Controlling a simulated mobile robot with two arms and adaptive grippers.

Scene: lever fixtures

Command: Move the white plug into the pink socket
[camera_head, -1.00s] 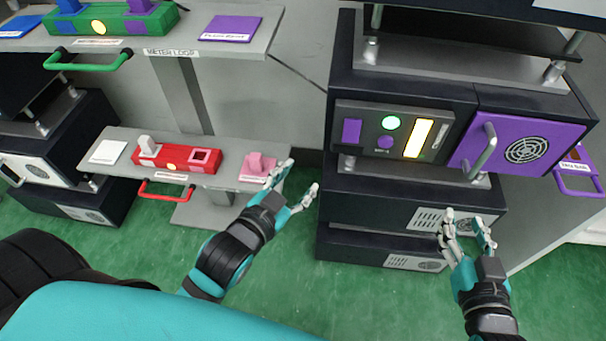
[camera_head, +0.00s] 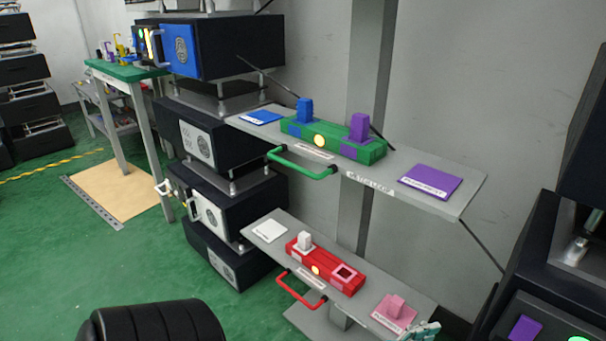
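The white plug (camera_head: 304,241) stands upright in the left end of the red socket block (camera_head: 326,262) on the lower shelf. The pink socket (camera_head: 344,273) is the empty square opening with a pink rim at the block's right end. A pink plug (camera_head: 396,306) stands on a pink pad (camera_head: 392,317) at the shelf's right. Fingertips of my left gripper (camera_head: 424,331) show at the bottom edge, just right of the pink pad. The rest is cut off, so its opening is unclear. My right gripper is out of view.
A white pad (camera_head: 270,231) lies bare at the lower shelf's left. A red handle (camera_head: 300,291) juts from the front. The upper shelf (camera_head: 455,196) overhangs behind, with a green block (camera_head: 333,138) holding blue and purple plugs. Dark cabinets (camera_head: 235,205) stand left.

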